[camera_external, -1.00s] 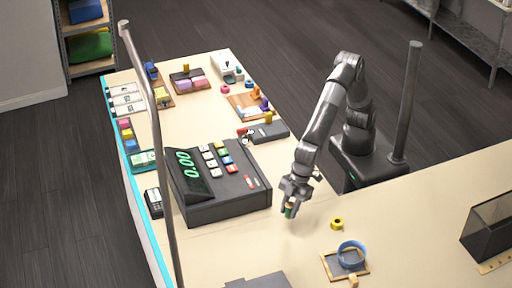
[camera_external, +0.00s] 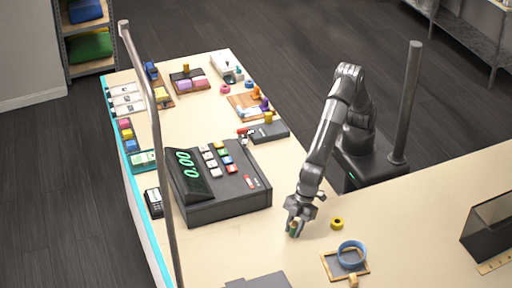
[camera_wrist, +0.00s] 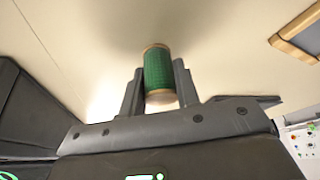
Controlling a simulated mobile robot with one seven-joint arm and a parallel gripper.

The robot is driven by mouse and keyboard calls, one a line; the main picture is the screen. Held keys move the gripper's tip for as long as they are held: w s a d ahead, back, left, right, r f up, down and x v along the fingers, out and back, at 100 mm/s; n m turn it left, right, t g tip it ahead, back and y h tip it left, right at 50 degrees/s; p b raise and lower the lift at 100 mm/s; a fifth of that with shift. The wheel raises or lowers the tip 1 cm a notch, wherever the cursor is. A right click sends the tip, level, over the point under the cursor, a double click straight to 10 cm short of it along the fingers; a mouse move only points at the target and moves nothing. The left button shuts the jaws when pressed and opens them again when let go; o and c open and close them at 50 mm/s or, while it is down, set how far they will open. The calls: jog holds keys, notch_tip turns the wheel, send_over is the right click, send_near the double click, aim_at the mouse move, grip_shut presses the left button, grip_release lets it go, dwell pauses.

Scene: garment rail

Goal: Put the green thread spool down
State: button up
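The green thread spool (camera_wrist: 157,74) has green thread between pale wooden ends. In the wrist view it sits between the two fingers of my gripper (camera_wrist: 158,88), which are shut on it. In the external view my gripper (camera_external: 294,226) is low over the counter, in front of the register, with the small green spool (camera_external: 293,231) at its tips. The fingers partly hide the spool there. I cannot tell whether its lower end touches the counter (camera_external: 235,250).
A cash register (camera_external: 225,185) stands to the left of my gripper. A yellow roll (camera_external: 337,223) lies close on the right.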

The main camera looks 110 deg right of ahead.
jog(key=o, duration=0.5)
jog(key=shift+c, duration=0.2)
jog(key=v, duration=1.2)
jog(key=shift+r, duration=0.15)
jog(key=shift+d, duration=0.1)
